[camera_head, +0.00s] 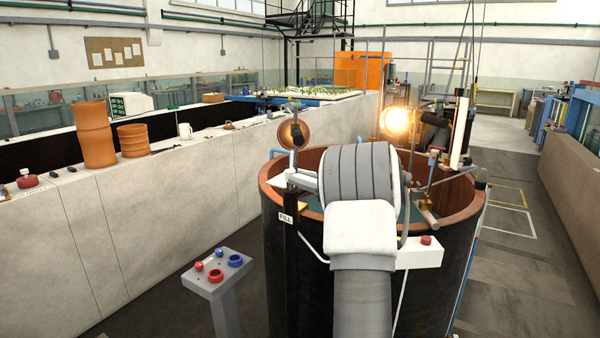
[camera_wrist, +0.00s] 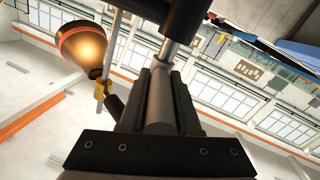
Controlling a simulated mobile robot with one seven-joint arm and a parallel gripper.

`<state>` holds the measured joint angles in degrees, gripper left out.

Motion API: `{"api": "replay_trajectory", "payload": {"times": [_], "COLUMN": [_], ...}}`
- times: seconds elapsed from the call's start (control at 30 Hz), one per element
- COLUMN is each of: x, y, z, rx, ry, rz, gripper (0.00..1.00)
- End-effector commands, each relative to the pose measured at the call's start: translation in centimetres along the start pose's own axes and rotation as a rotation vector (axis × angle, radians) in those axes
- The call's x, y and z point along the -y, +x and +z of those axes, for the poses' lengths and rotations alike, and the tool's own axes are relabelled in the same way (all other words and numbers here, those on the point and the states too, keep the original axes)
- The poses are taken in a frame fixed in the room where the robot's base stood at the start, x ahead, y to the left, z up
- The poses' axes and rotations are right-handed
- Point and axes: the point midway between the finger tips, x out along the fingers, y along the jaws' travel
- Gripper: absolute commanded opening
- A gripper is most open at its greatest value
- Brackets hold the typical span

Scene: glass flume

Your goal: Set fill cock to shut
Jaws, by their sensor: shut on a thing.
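In the wrist view, my gripper (camera_wrist: 165,78) has its two dark fingers shut on a grey metal bar, the handle of the fill cock (camera_wrist: 158,104). The bar runs between the fingers towards a brighter metal collar and a black part at the top. In the head view a white FILL label (camera_head: 286,218) is on a black post at the near left side of the big round tank (camera_head: 270,250). My grey arm stands in front of the tank there and hides my fingertips and most of the cock, so its exact angle cannot be told.
A glowing lamp (camera_head: 397,121) hangs over the tank; a glowing bulb on a rod (camera_wrist: 85,45) is close left of my fingers in the wrist view. A pedestal with red and blue buttons (camera_head: 218,272) stands at the front left. Open floor (camera_head: 530,280) lies to the right.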

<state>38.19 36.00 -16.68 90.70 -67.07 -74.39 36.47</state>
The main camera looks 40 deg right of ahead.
Motion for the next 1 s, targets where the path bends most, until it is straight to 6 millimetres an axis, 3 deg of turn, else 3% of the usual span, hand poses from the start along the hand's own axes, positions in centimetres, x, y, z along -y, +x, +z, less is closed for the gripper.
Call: {"api": "replay_trajectory", "payload": {"times": [0.73,0.77,0.9,1.0], "x": [-0.32,-0.32,-0.30,-0.32], "y": [0.46,0.47,0.43,0.34], "z": [-0.53,-0.54,-0.44,-0.30], "rx": [-0.039,-0.039,-0.037,-0.035], "ry": [-0.007,-0.007,-0.007,-0.005], "rz": [-0.085,-0.085,-0.085,-0.085], "gripper": [0.00,0.35,0.60,0.61]}}
